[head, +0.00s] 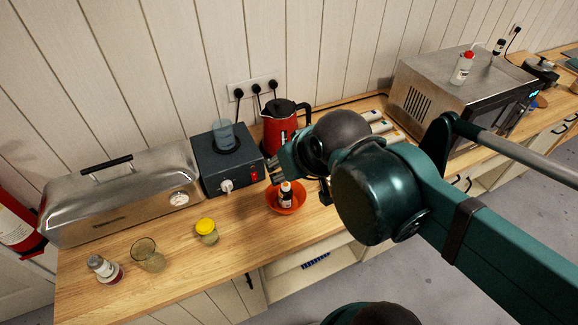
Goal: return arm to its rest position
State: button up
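My arm (375,195) reaches in from the right over the wooden counter. It is dark green with black joints. My gripper (273,170) is at its far end, pointing left, just above and behind an orange bowl (272,203) as seen here. The fingers are small and partly hidden by the wrist, so I cannot tell whether they are open or shut. A small brown bottle with a white label and cap (286,196) stands in the orange bowl.
A red kettle (279,128) stands behind my gripper. A dark hotplate box (222,172) carries a glass beaker (224,134). A steel case (120,200), a yellow-lidded jar (207,231), a glass (148,254) and a small bottle (104,269) are left. A microwave (465,100) is right.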

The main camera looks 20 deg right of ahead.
notch_tip(320, 180, down, 7)
jog(key=b, duration=0.7)
jog(key=shift+f, duration=0.15)
dwell(1.2)
